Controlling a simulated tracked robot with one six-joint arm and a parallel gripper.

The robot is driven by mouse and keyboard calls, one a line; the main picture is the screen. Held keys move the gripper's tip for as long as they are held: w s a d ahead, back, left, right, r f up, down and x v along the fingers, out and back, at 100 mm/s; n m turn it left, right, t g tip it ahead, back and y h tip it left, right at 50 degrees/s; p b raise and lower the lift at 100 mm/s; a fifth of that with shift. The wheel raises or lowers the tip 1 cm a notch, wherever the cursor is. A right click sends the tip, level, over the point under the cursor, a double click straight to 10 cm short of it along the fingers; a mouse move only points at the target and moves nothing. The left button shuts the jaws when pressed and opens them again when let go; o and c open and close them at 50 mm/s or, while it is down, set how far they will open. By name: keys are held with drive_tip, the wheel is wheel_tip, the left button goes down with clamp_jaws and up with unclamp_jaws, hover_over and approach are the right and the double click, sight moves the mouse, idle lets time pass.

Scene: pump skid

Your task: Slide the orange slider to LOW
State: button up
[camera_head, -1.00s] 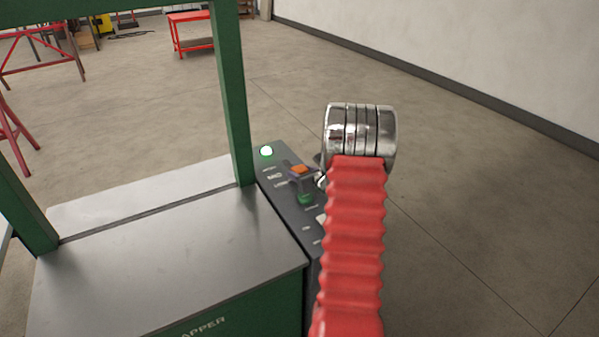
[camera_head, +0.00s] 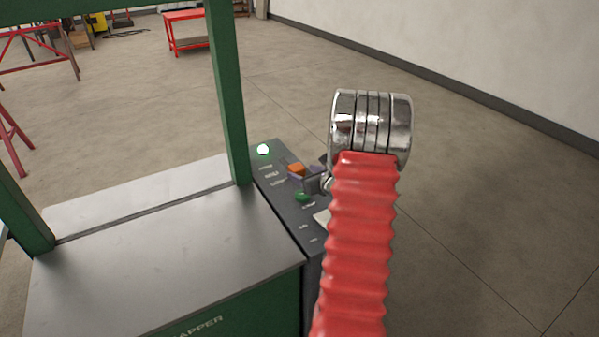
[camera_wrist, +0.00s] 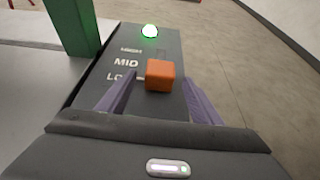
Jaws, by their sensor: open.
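The orange slider (camera_wrist: 160,75) stands up from the dark control panel (camera_wrist: 163,40) in the wrist view. HIGH, MID and LOW labels run down its left side; the knob appears level with about LOW, partly covering that word, but its raised top makes the exact setting hard to tell. The slider also shows in the head view (camera_head: 296,168). My gripper (camera_wrist: 159,84) is open, with one purple finger on each side of the slider and visible gaps between. In the head view my gripper (camera_head: 312,180) is partly hidden by my wrist.
A green lamp (camera_head: 263,149) glows at the panel's far end. A green button (camera_head: 303,197) sits nearer on the panel. A green post (camera_head: 228,100) rises at the left beside the metal top (camera_head: 150,260). Open floor lies to the right.

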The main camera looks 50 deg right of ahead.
drive_tip(key=v, duration=0.8)
drive_tip(key=shift+s, duration=0.15)
idle(0.4)
